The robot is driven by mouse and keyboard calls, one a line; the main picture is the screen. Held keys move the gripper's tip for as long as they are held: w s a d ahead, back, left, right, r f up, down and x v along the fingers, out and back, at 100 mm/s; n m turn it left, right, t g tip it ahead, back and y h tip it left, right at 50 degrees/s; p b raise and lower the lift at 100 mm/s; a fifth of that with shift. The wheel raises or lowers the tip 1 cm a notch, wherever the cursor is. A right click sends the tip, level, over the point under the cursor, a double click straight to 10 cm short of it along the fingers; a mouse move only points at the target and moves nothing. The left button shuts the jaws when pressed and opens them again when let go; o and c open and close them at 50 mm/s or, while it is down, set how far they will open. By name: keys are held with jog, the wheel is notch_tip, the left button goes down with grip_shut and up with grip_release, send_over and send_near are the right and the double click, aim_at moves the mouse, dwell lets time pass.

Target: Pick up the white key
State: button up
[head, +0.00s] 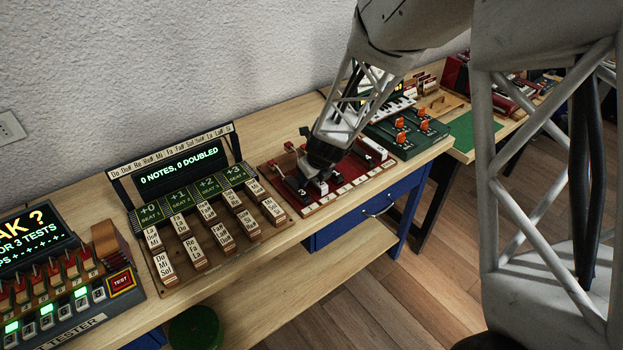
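A dark red board (342,172) lies on the wooden bench, with a row of small pale labelled tiles (345,189) along its front edge. My gripper (318,182) is dark and points down over the left half of the board, low among the pieces. Its fingertips are small and partly merged with dark parts, so I cannot tell whether they are apart or touch a key. My arm hides the board's back middle.
A rack of lettered tiles (205,225) with a green display (180,167) stands left of the board. A tester box (60,275) is at the far left. A green unit with orange knobs (407,130) stands right of the board. The bench front edge is close.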

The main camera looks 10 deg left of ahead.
jog(key=shift+c, duration=0.4)
jog(key=c, duration=1)
jog(key=shift+o, duration=0.2)
jog(key=shift+r, duration=0.1)
jog(key=shift+r, duration=0.75)
notch_tip(320, 180, up, 2)
jog(key=shift+r, duration=0.1)
jog(key=s+d, duration=0.3)
jog(key=s, duration=0.4)
jog(key=s+d+r, duration=0.1)
jog(key=s+d, duration=0.2)
jog(key=s, duration=0.4)
jog(key=shift+s+d, duration=0.2)
jog(key=shift+s, duration=0.15)
